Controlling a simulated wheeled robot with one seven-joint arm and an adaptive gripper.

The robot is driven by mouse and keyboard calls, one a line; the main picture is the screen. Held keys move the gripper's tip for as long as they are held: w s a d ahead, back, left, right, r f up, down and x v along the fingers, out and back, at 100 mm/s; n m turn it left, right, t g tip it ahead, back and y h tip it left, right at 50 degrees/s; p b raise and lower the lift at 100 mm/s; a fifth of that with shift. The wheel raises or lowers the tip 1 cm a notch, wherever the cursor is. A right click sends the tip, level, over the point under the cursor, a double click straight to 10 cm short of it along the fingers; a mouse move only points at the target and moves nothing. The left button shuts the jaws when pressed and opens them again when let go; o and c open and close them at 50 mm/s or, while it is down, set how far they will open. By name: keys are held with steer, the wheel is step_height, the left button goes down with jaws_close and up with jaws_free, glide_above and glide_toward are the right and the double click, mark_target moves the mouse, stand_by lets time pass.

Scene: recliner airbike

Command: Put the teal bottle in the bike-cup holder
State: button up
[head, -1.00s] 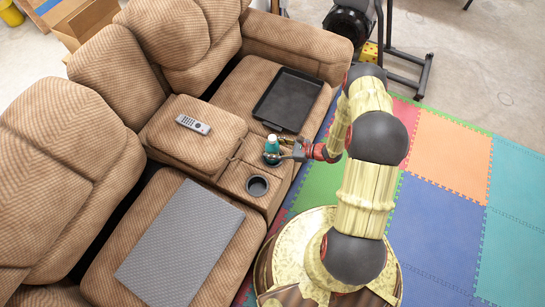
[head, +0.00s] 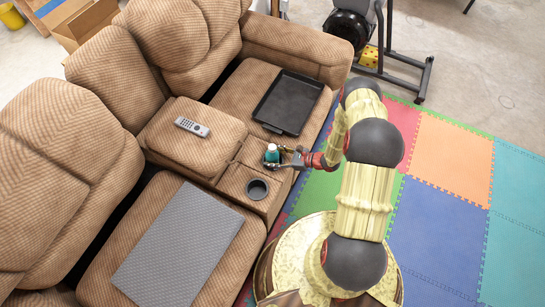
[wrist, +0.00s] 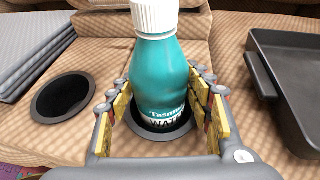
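The teal bottle (head: 272,153) with a white cap stands upright in the far cup holder of the recliner console. It also shows in the wrist view (wrist: 160,75), its lower part inside the dark holder ring (wrist: 160,135). My gripper (head: 280,156) reaches it from the right. In the wrist view my gripper's (wrist: 163,88) yellow-padded fingers are spread on both sides of the bottle, with narrow gaps showing. The exercise bike (head: 352,28) is partly in view at the top; its cup holder cannot be made out.
An empty cup holder (head: 257,188) is beside the bottle. Coloured floor mats (head: 437,220) are clear at right.

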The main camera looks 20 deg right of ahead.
steer(key=shift+o, duration=1.4)
steer(key=shift+r, duration=0.25)
steer(key=p+v, duration=0.3)
steer(key=v, duration=0.9)
steer(key=w+a+r+n+g+h, duration=0.15)
steer(key=r+n, duration=0.25)
steer(key=r, duration=0.6)
steer(key=a+r+n+g, duration=0.3)
steer(key=r+n, duration=0.2)
steer(key=r, duration=0.6)
steer(key=a+r+n+g, duration=0.2)
steer(key=r+n, duration=0.2)
steer(key=r, duration=0.6)
steer(key=s+a+r+n+t+h, duration=0.1)
steer(key=s+r+n+h, duration=0.3)
steer(key=s+r, duration=0.5)
steer(key=s+a+r+n+t+h, duration=0.1)
steer(key=s+r+n+t+h, duration=0.2)
steer(key=r, duration=1.3)
steer(key=s+n+h, duration=0.2)
steer(key=s+n, duration=0.3)
steer(key=s, duration=0.2)
steer(key=shift+s+a+r, duration=0.15)
steer(key=shift+s+r, duration=0.05)
steer(key=shift+s, duration=0.1)
